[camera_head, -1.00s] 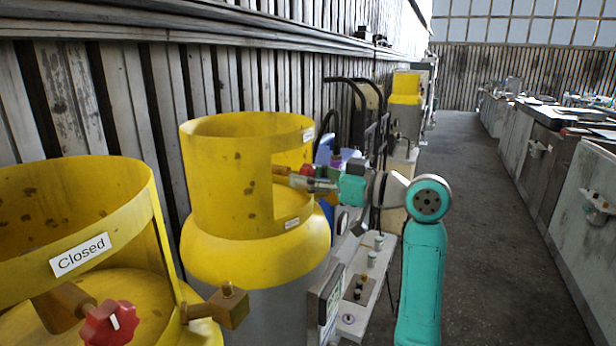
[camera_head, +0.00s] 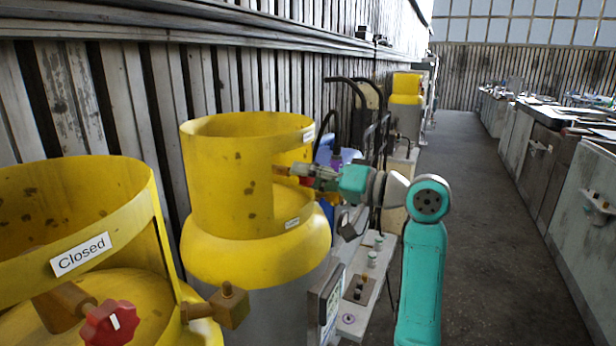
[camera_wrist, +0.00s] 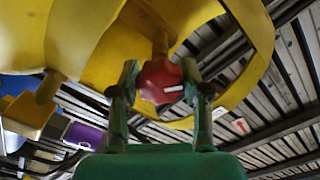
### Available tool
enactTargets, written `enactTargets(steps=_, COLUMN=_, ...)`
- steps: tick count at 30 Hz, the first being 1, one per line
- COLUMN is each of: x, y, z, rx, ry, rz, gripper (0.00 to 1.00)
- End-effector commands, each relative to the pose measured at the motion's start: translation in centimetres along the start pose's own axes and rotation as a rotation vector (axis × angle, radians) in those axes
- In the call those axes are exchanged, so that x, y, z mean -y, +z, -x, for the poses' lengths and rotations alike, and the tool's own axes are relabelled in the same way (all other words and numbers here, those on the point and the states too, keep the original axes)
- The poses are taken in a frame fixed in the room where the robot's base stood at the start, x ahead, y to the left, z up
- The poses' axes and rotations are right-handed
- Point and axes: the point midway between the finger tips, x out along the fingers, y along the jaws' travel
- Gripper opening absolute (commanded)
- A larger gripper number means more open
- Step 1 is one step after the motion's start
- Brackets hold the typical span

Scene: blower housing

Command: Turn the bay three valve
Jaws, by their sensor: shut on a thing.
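A red valve knob (camera_wrist: 160,84) with a white mark sits between the two fingers of my gripper (camera_wrist: 162,88) in the wrist view. The fingers are shut on it, one on each side. The knob is on a brown stem in front of a yellow gas cylinder. In the head view my gripper (camera_head: 300,172) reaches left to the opening in the collar of the middle yellow cylinder (camera_head: 226,185). Only a sliver of the knob shows there, behind the fingers. The labels on this cylinder are too small to read.
A nearer yellow cylinder (camera_head: 70,215) at lower left has a "Closed" label and its own red knob (camera_head: 110,323). A panel with small knobs (camera_head: 362,285) is below my arm. A further yellow cylinder (camera_head: 406,85) stands behind. The aisle on the right is clear.

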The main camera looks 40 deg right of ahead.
Motion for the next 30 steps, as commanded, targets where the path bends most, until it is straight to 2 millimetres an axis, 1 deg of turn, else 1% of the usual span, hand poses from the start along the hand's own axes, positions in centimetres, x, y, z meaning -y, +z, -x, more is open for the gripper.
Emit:
enactTargets(steps=18, x=0.03, y=-0.05, z=-0.01, rx=-0.001, ry=0.001, rz=-0.581, gripper=0.12)
enactTargets(steps=24, x=0.04, y=-0.07, z=-0.01, rx=-0.001, ry=0.001, rz=-0.742, gripper=0.12)
enactTargets(steps=30, x=0.04, y=-0.08, z=-0.01, rx=-0.001, ry=0.001, rz=-0.861, gripper=0.12)
